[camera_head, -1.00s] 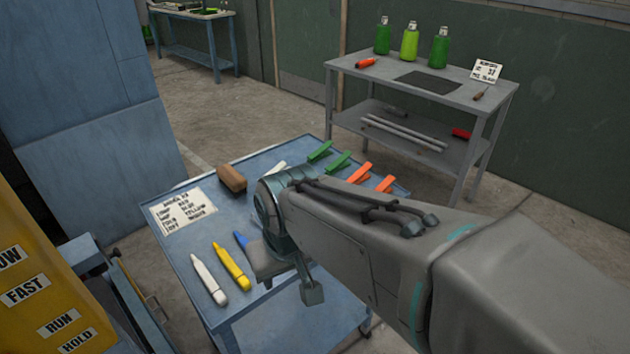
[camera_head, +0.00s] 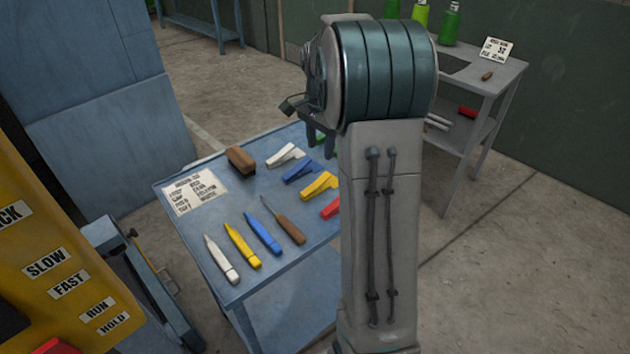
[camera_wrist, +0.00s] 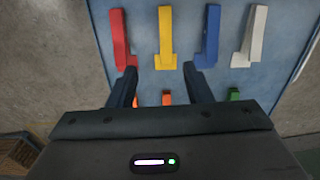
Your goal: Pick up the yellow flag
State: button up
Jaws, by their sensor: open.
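The yellow flag (camera_head: 319,186) lies on the blue table, between a blue flag (camera_head: 302,171) and a red flag (camera_head: 331,208). In the wrist view the yellow flag (camera_wrist: 165,37) is a straight bar with a wider foot towards me. My gripper (camera_wrist: 162,80) is open and empty, and its fingertips appear either side of the line of that foot. I cannot tell its height above the table.
On the blue table (camera_head: 190,240) are a white flag (camera_head: 285,155), a brown block (camera_head: 240,160), a label card (camera_head: 195,192), white, yellow and blue markers (camera_head: 242,246) and a wooden-handled tool (camera_head: 287,224). Orange and green clips (camera_wrist: 234,94) lie near my fingers. A grey bench (camera_head: 490,75) stands behind.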

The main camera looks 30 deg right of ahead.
send_over(319, 181)
jog(key=shift+m, duration=0.3)
jog(key=f, duration=0.8)
jog(key=shift+s+d+f+p, duration=0.15)
jog(key=shift+s+p, duration=0.15)
jog(key=shift+p, duration=0.05)
jog(key=shift+w+f+p, duration=0.15)
jog(key=shift+f+p, duration=0.25)
jog(key=shift+f, duration=1.1)
jog(key=shift+w+f+p, duration=0.15)
jog(key=shift+f+p, duration=0.2)
jog(key=shift+f, duration=1.1)
jog(key=shift+c, duration=0.3)
jog(key=c, duration=0.8)
